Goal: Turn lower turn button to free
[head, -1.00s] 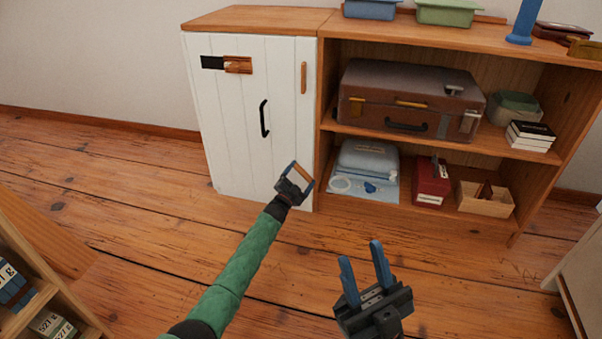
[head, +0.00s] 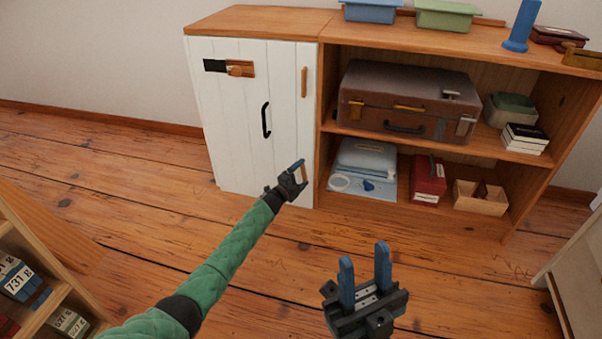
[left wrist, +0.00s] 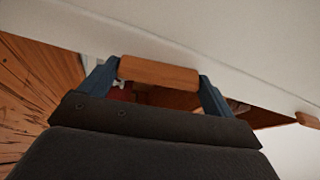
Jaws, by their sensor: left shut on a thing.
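The lower turn button is a small wooden bar at the lower right edge of the white cabinet door (head: 232,110). My left gripper (head: 298,172) is at it, and its fingers partly hide the bar in the head view. In the left wrist view the lower turn button (left wrist: 160,73) lies between the two blue fingertips, which hold it at its ends. The upper turn button (head: 304,82) is a similar bar, upright near the door's top right. My right gripper (head: 364,275) is open and empty above the floor.
A black handle (head: 266,120) and a wood-and-black latch (head: 229,68) are on the door. To the right, an open shelf holds a brown suitcase (head: 408,101), a red box (head: 428,179) and a wooden crate (head: 480,197). Floor in front is clear.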

